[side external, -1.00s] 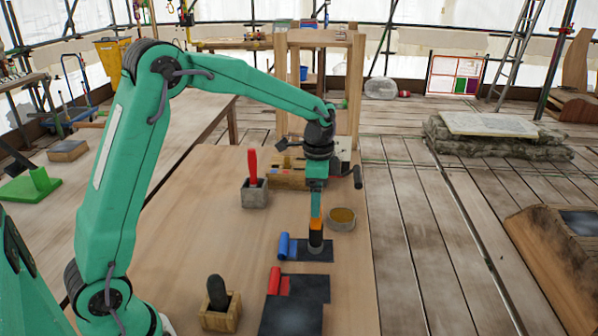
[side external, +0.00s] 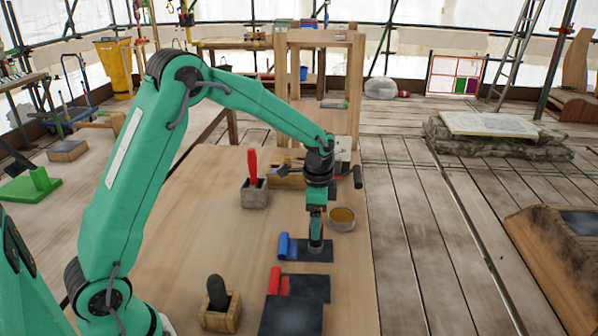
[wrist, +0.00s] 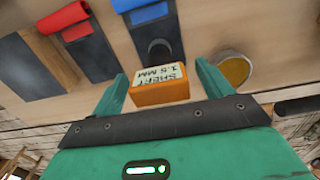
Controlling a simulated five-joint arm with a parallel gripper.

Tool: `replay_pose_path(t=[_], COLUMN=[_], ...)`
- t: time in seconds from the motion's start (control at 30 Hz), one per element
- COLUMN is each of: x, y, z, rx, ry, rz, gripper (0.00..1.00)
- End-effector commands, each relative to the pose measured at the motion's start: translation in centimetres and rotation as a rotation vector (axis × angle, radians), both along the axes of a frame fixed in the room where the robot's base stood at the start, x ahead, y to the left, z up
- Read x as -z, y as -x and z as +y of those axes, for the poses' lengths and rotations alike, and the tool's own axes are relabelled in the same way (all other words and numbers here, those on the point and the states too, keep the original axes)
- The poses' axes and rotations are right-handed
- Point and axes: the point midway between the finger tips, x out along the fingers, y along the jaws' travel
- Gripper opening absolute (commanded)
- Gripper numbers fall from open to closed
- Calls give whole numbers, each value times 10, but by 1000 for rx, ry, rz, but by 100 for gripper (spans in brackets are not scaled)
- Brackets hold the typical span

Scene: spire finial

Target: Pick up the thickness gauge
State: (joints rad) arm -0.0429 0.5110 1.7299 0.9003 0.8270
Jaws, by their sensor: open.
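The thickness gauge (wrist: 160,87) shows in the wrist view as an orange block with a pale label reading "SHEET 1.5 MM". My gripper (wrist: 160,70) is open, with one finger on each side of the block. Gaps show between the fingers and the block, more clearly on the right. In the side external view my gripper (side external: 316,232) is lowered over the gauge and hides nearly all of it. A grey round lower part (side external: 316,246) shows below the fingers, on a dark sheet with a blue roll (side external: 284,246) at its left end.
A round tin with yellowish contents (side external: 342,218) stands close to the right of my gripper. A red roll (side external: 279,281) and dark sheets (side external: 293,315) lie nearer the camera. A grey block holding a red-handled tool (side external: 254,194) and a wooden holder with a dark handle (side external: 220,312) stand left.

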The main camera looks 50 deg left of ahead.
Motion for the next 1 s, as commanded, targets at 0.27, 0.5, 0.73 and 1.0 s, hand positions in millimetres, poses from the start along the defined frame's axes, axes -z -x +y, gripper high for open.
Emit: replay_pose_path(t=[0.27, 0.5, 0.73, 1.0], x=[1, 1, 1, 1], y=[0, 0, 0, 0], z=[0, 0, 0, 0], rx=[0, 0, 0, 0], ry=[0, 0, 0, 0], rz=[0, 0, 0, -1], gripper=[78, 78, 33, 21])
